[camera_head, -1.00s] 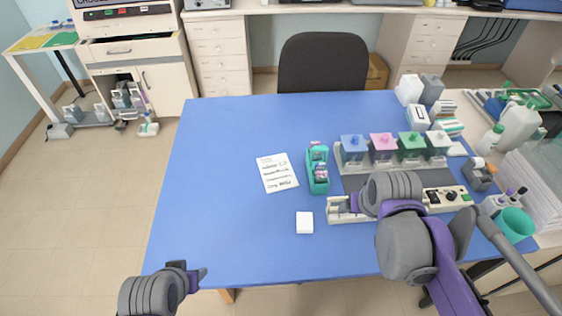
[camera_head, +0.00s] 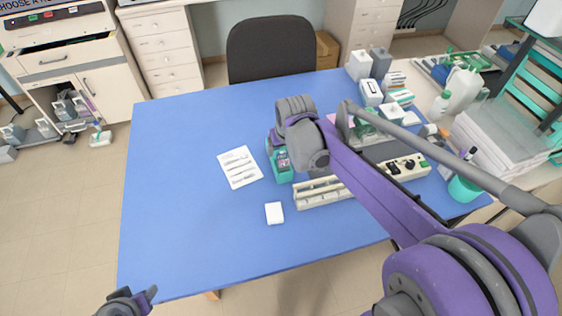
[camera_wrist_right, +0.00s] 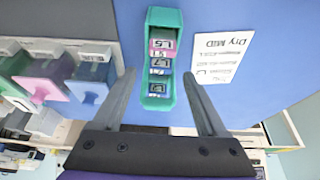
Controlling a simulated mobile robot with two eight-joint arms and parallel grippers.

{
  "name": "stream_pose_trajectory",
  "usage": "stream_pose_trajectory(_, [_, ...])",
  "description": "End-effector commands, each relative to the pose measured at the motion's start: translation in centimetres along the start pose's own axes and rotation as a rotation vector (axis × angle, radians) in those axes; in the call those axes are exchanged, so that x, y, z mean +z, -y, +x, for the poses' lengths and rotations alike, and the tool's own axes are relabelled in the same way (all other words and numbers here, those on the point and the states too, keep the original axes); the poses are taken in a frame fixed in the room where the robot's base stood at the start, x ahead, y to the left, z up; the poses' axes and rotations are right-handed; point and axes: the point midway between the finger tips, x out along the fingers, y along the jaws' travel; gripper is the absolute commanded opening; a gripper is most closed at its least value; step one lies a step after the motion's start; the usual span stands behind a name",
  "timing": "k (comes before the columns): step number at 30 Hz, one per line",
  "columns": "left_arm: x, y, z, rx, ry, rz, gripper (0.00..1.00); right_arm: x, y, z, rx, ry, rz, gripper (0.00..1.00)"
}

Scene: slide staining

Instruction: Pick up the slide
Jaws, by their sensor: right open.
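The teal slide rack (camera_wrist_right: 164,18) lies ahead of my right gripper (camera_wrist_right: 159,75) in the right wrist view. Several slides with pink and blue label ends stand in it, among them a pink-ended slide (camera_wrist_right: 165,44) and a blue-ended slide (camera_wrist_right: 157,88). My right gripper is open and empty, its fingers on either side of the rack in that picture. In the head view the rack (camera_head: 283,174) is partly hidden by my right wrist, and the right fingers cannot be made out. My left gripper (camera_head: 150,294) is at the bottom left, away from the rack; its jaw opening is unclear.
A white block (camera_head: 274,213) and a cream tray (camera_head: 322,193) lie nearer the front. Coloured staining jars, including a pink one (camera_wrist_right: 52,82), stand beside the rack. The left of the blue table (camera_head: 180,220) is clear.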

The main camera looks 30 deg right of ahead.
Motion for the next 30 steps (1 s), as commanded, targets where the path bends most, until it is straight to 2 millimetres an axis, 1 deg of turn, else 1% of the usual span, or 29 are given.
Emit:
stream_pose_trajectory(3, [-0.1,0.0,-0.1,0.000,-0.001,0.000,0.50,0.2,0.0,1.9,0.000,0.000,0.000,0.75])
stream_pose_trajectory(7, [0.0,0.0,0.0,0.000,0.000,0.000,0.50,0.2,0.0,3.5,0.000,0.000,0.000,0.75])
stream_pose_trajectory(10, [0.1,0.0,0.0,0.000,0.000,0.000,0.50,0.2,0.0,4.0,0.000,0.000,0.000,0.75])
stream_pose_trajectory(16, [0.0,0.0,0.0,0.000,0.000,0.000,0.50,0.2,0.0,4.0,0.000,0.000,0.000,0.75])
stream_pose_trajectory(17, [0.0,0.0,0.0,0.000,0.000,0.000,0.50,0.2,0.0,4.0,0.000,0.000,0.000,0.71])
stream_pose_trajectory(18, [0.0,0.0,0.0,0.000,0.000,0.000,0.50,0.2,0.0,4.0,0.000,0.000,0.000,0.64])
stream_pose_trajectory(20, [0.0,0.0,0.0,0.000,0.000,0.000,0.50,0.2,0.0,4.0,0.000,0.000,0.000,0.53])
stream_pose_trajectory(21, [0.0,0.0,0.0,0.000,0.000,0.000,0.50,0.2,0.0,4.0,0.000,0.000,0.000,0.46])
stream_pose_trajectory(23, [0.0,0.0,0.0,0.000,0.000,0.000,0.50,0.2,0.0,4.0,0.000,0.000,0.000,0.35])
stream_pose_trajectory(24, [0.0,0.0,0.0,0.000,0.000,0.000,0.50,0.2,0.0,4.0,0.000,0.000,0.000,0.28])
stream_pose_trajectory(28, [0.0,0.0,0.0,0.000,0.000,0.000,0.50,0.2,0.0,4.0,0.000,0.000,0.000,0.05])
stream_pose_trajectory(29, [0.0,0.0,0.0,0.000,0.000,0.000,0.50,0.2,0.0,4.0,0.000,0.000,0.000,0.00])
stream_pose_trajectory(30, [0.0,0.0,0.0,0.000,0.000,0.000,0.50,0.2,0.0,4.0,0.000,0.000,0.000,0.00])
